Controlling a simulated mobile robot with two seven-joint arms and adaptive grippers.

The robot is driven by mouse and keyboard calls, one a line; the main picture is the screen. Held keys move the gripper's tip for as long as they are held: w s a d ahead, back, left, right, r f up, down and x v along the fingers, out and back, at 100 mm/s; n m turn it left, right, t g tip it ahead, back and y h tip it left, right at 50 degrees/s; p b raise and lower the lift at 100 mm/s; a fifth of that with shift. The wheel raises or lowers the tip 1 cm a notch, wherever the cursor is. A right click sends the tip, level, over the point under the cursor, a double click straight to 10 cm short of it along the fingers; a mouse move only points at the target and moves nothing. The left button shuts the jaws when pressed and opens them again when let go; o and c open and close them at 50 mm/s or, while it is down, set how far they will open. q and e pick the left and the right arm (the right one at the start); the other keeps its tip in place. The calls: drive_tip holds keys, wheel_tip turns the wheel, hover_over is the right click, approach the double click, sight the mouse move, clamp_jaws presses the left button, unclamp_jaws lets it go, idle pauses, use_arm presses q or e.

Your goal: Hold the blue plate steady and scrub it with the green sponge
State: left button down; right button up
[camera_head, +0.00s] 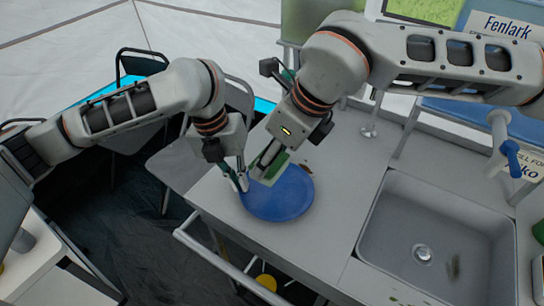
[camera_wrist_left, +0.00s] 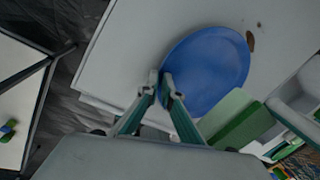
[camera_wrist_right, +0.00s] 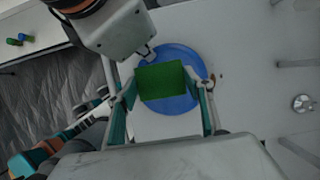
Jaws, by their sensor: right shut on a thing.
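The blue plate (camera_head: 281,198) lies flat on the grey counter, left of the sink. My left gripper (camera_head: 241,182) is at the plate's left rim. In the left wrist view its fingertips (camera_wrist_left: 161,87) are close together with the rim at or between them; I cannot tell whether they grip it. My right gripper (camera_wrist_right: 168,88) is shut on the green sponge (camera_wrist_right: 161,81) and holds it over the plate (camera_wrist_right: 186,57). The sponge also shows in the left wrist view (camera_wrist_left: 236,119) at the plate's lower right edge. Whether the sponge touches the plate is unclear.
The sink (camera_head: 424,240) with its drain is to the right on the counter (camera_head: 327,212). A tap with a blue handle (camera_head: 508,155) stands behind it. A brown spot (camera_wrist_left: 250,40) shows beside the plate. Chairs (camera_head: 175,162) stand left of the counter.

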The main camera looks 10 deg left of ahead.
use_arm(q)
drive_tip(key=c, duration=2.2)
unclamp_jaws()
drive_tip(key=shift+v, duration=4.45)
drive_tip(key=shift+d, duration=0.2)
